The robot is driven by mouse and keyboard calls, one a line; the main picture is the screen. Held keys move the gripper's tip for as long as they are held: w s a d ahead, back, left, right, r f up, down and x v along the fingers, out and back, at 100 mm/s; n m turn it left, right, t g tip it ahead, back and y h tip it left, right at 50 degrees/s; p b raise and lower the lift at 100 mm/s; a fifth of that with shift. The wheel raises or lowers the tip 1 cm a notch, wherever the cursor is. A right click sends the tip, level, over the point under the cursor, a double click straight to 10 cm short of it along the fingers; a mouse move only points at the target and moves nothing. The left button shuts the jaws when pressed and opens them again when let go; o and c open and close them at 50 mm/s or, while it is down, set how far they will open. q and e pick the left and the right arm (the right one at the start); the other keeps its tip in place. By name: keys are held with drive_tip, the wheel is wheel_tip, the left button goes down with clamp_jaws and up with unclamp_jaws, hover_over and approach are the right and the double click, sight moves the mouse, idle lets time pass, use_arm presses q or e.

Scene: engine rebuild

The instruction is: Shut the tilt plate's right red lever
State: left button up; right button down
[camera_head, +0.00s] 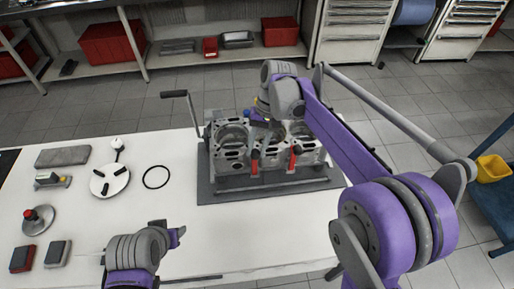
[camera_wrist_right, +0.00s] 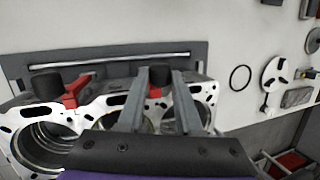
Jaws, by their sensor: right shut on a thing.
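The tilt plate (camera_head: 222,187) is a dark plate on the white table and bears a grey engine block (camera_head: 228,150). Two red levers stand at the block's front in the head view, a left one (camera_head: 255,161) and a right one (camera_head: 292,161). My right gripper (camera_head: 263,120) is over the block, near the left one. In the right wrist view its two fingers (camera_wrist_right: 158,105) straddle a red lever (camera_wrist_right: 155,93) with a dark knob; the other red lever (camera_wrist_right: 76,92) is apart from them. My left gripper (camera_head: 178,237) hangs near the table's front edge; its jaw opening is unclear.
A black handle (camera_head: 174,94) rises at the block's left. A black ring (camera_head: 156,177), a white round plate (camera_head: 110,180), a red-knobbed disc (camera_head: 38,219) and small blocks lie on the left of the table. The table right of the ring is clear up to the tilt plate.

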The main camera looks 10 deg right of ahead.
drive_tip(key=c, duration=1)
unclamp_jaws()
drive_tip(key=shift+w, duration=0.2)
drive_tip(key=o, duration=0.4)
drive_tip(key=shift+w+f, duration=0.1)
drive_tip(key=shift+w, duration=0.1)
drive_tip(key=shift+s, duration=0.1)
drive_tip(key=v, duration=1.1)
drive_tip(key=shift+p, duration=0.35)
drive_tip(key=shift+s, duration=0.1)
drive_tip(key=s+d+f+t+h, duration=0.1)
drive_tip(key=s+d+f+t, duration=0.1)
drive_tip(key=s, duration=0.5)
drive_tip(key=s+d+f+t+h, duration=0.1)
drive_tip(key=s+d+f+t, duration=0.2)
drive_tip(key=s+f, duration=0.4)
drive_tip(key=s+d+f+n+t+h, duration=0.1)
drive_tip(key=s+d+f+t, duration=0.2)
drive_tip(key=s+f, duration=0.2)
drive_tip(key=shift+s+d+f+t, duration=0.1)
drive_tip(key=shift+s+t, duration=0.05)
drive_tip(key=shift+s, duration=0.5)
drive_tip(key=shift+s+d+f+t, duration=0.1)
drive_tip(key=shift+s+t, duration=0.05)
drive_tip(key=shift+s, duration=0.5)
